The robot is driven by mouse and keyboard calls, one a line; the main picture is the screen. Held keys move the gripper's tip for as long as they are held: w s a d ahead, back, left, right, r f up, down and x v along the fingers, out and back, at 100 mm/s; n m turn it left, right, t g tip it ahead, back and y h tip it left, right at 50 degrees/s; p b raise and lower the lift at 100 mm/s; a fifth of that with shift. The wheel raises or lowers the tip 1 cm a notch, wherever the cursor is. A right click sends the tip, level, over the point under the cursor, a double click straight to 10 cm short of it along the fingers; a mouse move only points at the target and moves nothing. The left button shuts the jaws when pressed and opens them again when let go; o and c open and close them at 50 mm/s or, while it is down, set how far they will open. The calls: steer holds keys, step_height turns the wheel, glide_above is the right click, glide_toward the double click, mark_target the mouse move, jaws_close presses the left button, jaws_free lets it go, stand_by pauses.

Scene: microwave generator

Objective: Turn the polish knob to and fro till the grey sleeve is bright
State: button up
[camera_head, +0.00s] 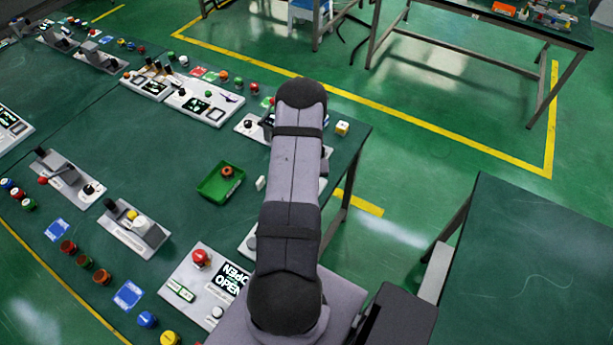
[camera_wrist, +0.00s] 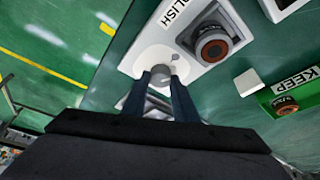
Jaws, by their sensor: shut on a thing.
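The polish knob (camera_wrist: 160,69) is a small grey knob on a round white dial of the white POLISH panel (camera_wrist: 146,55). My gripper (camera_wrist: 161,77) is shut on this knob, one dark finger on each side. Beside the knob, a brownish, dull ring-shaped sleeve (camera_wrist: 212,47) with a dark middle sits in a grey square holder (camera_wrist: 236,33) on the same panel. I see no bright shine on it. In the head view my arm hides the gripper, the knob and most of the panel.
A green tray (camera_head: 209,191) holds a brown ring (camera_head: 227,171); its KEEP label shows in the wrist view (camera_wrist: 297,81). Several other panels and coloured buttons stand left of my arm.

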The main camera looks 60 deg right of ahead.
steer(key=o, duration=1.1)
steer(key=shift+d+r, duration=0.1)
steer(key=shift+d, duration=0.05)
steer(key=shift+c, duration=0.2)
steer(key=v, duration=0.7)
steer(key=shift+b, duration=0.4)
steer(key=shift+r, duration=0.15)
